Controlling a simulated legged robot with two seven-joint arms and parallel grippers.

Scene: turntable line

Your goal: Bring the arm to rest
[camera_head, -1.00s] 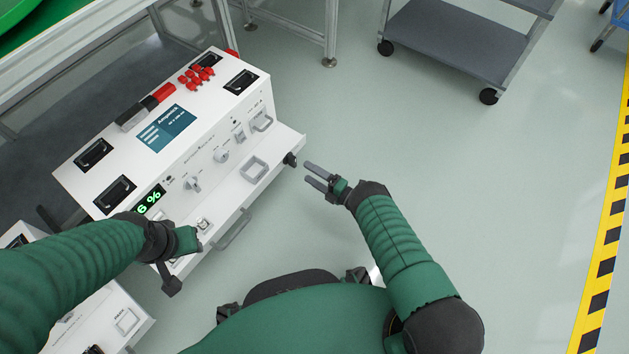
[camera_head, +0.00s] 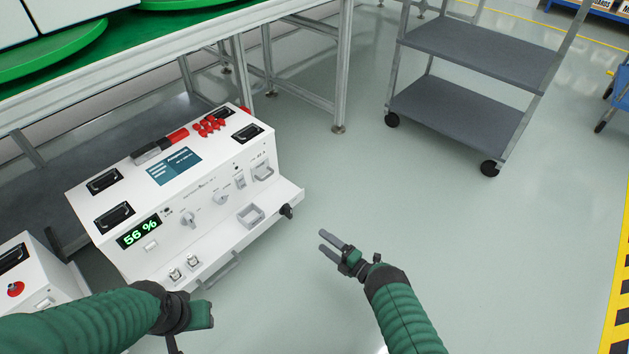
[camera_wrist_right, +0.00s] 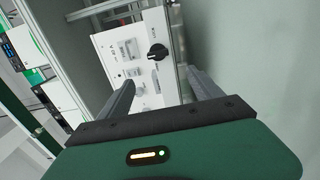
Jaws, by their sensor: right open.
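My right gripper (camera_head: 323,241) is open and empty in the head view, above bare floor to the right of a white machine and apart from it. In the right wrist view its two fingers (camera_wrist_right: 158,82) stand apart with nothing gripped between them. My left gripper (camera_head: 200,314) is at the lower left, in front of the white machine's lower edge. Its fingers do not show clearly. The white machine (camera_head: 225,197) has a lit green "56 %" display, knobs, sockets and a black knob at its right end. The machine also shows in the right wrist view (camera_wrist_right: 120,68), beyond the fingers.
A grey two-shelf trolley (camera_head: 455,112) stands at the upper right. A metal-framed table with a green top (camera_head: 180,45) is behind the machine. A second white unit (camera_head: 45,275) is at the left edge. The floor (camera_head: 500,240) on the right is clear.

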